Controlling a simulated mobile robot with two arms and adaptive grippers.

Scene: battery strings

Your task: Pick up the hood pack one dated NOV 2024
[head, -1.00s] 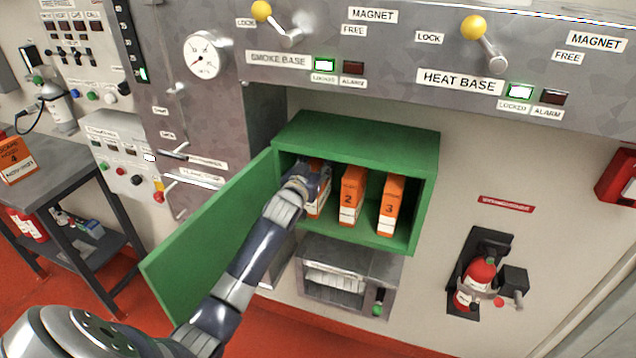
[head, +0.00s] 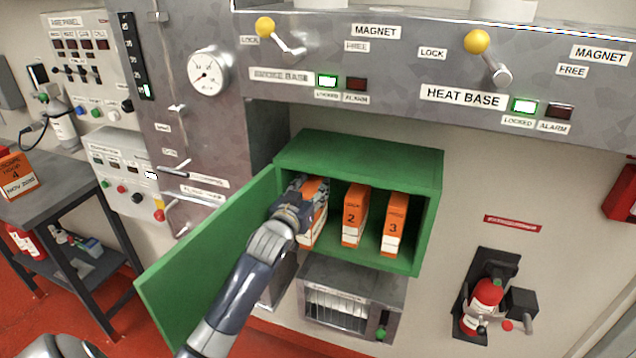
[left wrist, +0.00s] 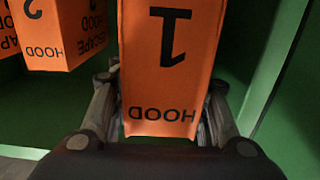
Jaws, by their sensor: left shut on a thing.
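Hood pack 1 is an orange and white box (head: 316,203) at the left end of the open green cabinet (head: 360,150). In the left wrist view its orange face (left wrist: 165,70) shows "1" and "HOOD" upside down. My left gripper (head: 298,200) reaches into the cabinet, and its two fingers (left wrist: 165,115) are shut on the sides of pack 1. No date can be read on this pack. Packs 2 (head: 353,212) and 3 (head: 393,225) stand to its right, apart from it. My right gripper is not in view.
The cabinet's green door (head: 205,250) hangs open on the left, beside my arm. A silver unit (head: 350,300) is below the cabinet. A fire extinguisher (head: 483,300) hangs at the right. Orange pack 4 (head: 18,175) stands on the table (head: 60,190) at the left.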

